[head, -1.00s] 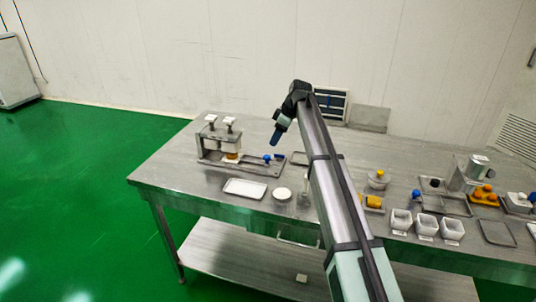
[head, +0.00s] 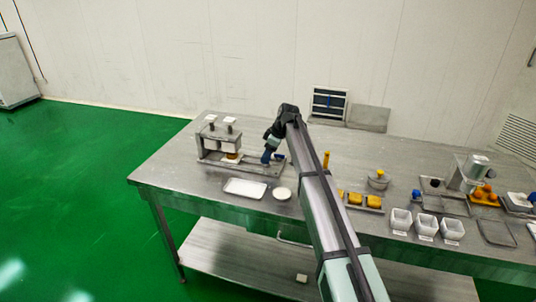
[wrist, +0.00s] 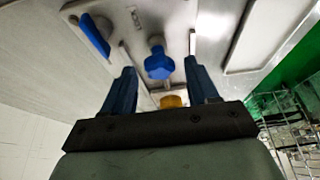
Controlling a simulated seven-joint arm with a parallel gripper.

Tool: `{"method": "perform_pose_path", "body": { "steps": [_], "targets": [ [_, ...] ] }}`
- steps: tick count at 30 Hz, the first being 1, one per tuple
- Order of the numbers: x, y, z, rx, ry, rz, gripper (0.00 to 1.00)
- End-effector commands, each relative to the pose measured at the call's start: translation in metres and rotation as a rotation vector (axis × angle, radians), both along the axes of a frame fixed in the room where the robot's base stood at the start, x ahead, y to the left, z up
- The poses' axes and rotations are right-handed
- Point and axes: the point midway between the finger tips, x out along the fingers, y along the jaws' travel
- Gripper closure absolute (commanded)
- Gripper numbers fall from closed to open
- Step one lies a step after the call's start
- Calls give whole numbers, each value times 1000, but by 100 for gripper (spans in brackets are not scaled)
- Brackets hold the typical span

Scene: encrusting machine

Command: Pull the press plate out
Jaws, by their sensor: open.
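The press machine (head: 215,140) stands at the left of the table, with two posts topped by white knobs. Its low metal base extends to the right. The press plate is hard to separate from this base in the head view. In the wrist view, a grey metal plate (wrist: 180,17) carries a blue knob (wrist: 158,62). My gripper (wrist: 158,68) is open, with one blue finger on each side of the knob and visible gaps between. In the head view, my gripper (head: 267,157) is low at the base's right end and hides the knob there.
A blue lever (wrist: 94,36) lies left of the knob in the wrist view, close to the left finger. A white tray (head: 246,188) and a round white dish (head: 282,194) sit in front of the press. Yellow blocks (head: 364,200) and white containers (head: 425,227) stand to the right.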

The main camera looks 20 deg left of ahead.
Motion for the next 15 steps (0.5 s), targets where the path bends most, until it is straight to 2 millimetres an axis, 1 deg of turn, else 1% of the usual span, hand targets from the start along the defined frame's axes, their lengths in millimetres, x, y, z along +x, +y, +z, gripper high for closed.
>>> {"method": "perform_pose_path", "body": {
  "steps": [2, 15],
  "targets": [
    [0, 0, 0, 0, 0, 0, 43],
    [0, 0, 0, 0, 0, 0, 85]
  ]
}}
